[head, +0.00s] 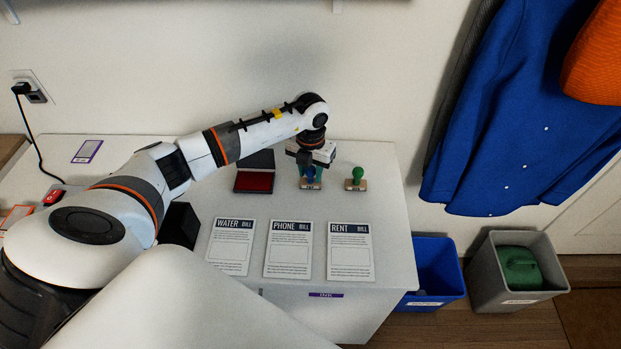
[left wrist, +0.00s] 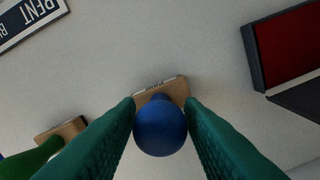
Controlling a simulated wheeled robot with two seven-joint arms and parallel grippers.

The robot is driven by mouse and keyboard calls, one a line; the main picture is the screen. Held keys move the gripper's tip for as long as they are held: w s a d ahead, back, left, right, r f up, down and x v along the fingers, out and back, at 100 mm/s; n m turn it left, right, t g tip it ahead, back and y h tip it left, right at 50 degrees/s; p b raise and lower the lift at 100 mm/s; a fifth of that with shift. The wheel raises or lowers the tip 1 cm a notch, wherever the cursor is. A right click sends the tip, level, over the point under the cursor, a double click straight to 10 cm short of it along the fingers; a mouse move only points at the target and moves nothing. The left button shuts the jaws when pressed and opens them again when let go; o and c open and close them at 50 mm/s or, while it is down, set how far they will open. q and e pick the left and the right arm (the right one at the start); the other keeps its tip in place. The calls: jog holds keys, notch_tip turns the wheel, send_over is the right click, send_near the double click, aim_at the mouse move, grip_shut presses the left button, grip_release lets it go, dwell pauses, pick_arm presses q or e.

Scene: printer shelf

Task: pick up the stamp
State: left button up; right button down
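A stamp with a blue knob and a wooden base (head: 311,180) stands on the white table. In the left wrist view its round blue knob (left wrist: 160,127) lies between the two green fingers of my left gripper (left wrist: 161,102). The fingers are right beside the knob on both sides; whether they press on it cannot be told. In the head view my left gripper (head: 311,167) points down over this stamp and partly hides it. A second stamp with a green knob (head: 357,177) stands just right of it. My right gripper is not in view.
A red ink pad (head: 254,181) lies open left of the stamps. Water (head: 230,248), phone (head: 289,250) and rent (head: 350,251) bills lie in front. Blue (head: 437,266) and grey (head: 495,279) bins stand on the floor right of the table. A blue coat (head: 530,110) hangs above.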

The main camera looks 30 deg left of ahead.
pick_arm(q)
jog(key=c, duration=0.6)
jog(key=shift+r, duration=0.1)
notch_tip(320, 180, up, 10)
jog(key=shift+f+b, duration=0.1)
jog(key=shift+b, duration=0.8)
